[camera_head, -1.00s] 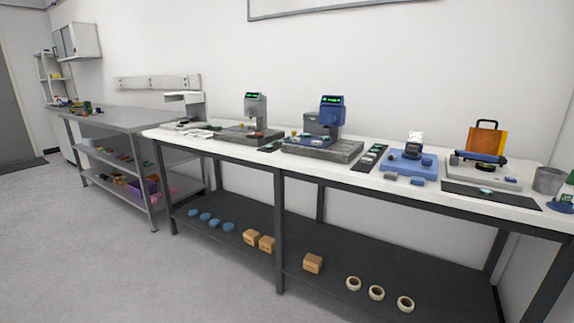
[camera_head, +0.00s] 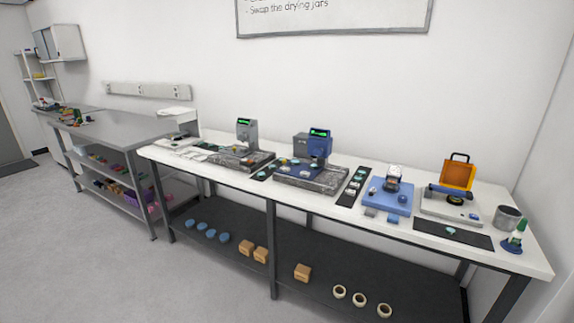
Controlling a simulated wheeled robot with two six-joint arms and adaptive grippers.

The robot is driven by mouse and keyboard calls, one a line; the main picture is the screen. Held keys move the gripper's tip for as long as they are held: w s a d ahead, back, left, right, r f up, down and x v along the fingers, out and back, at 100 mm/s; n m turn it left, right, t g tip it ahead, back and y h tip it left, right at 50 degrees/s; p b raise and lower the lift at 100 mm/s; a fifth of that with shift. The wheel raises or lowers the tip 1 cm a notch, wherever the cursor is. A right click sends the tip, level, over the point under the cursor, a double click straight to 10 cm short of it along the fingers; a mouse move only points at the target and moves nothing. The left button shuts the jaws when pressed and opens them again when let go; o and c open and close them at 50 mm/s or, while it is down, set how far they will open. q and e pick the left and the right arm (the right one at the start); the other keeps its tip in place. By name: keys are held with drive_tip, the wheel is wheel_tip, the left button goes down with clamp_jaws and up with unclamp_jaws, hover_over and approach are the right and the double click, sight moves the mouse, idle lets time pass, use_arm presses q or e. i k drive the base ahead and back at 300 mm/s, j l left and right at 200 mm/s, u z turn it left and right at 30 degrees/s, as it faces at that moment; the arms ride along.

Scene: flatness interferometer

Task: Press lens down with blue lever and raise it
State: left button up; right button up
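The device with an upright orange panel (camera_head: 459,176) and a dark handle on top stands toward the right end of the white bench. A dark blue bar (camera_head: 447,192), which looks like the blue lever, lies across in front of the panel. A small dark round part (camera_head: 455,201) sits just below the bar on the pale base (camera_head: 432,208); I cannot tell whether it is the lens or whether the bar touches it. Neither of my grippers is in view.
A blue stand (camera_head: 382,200) is left of the device. A black mat (camera_head: 425,231) lies in front, and a grey cup (camera_head: 507,218) and a green-topped bottle (camera_head: 519,231) stand to its right. Two gauge stands (camera_head: 319,147) (camera_head: 246,132) are farther left. Floor before the bench is clear.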

sight(457, 193)
drive_tip(key=i+l+z, duration=0.5)
drive_tip(key=i, duration=0.25)
drive_tip(key=i+l+z, duration=0.4)
drive_tip(key=i+z, duration=0.15)
drive_tip(key=i, duration=0.3)
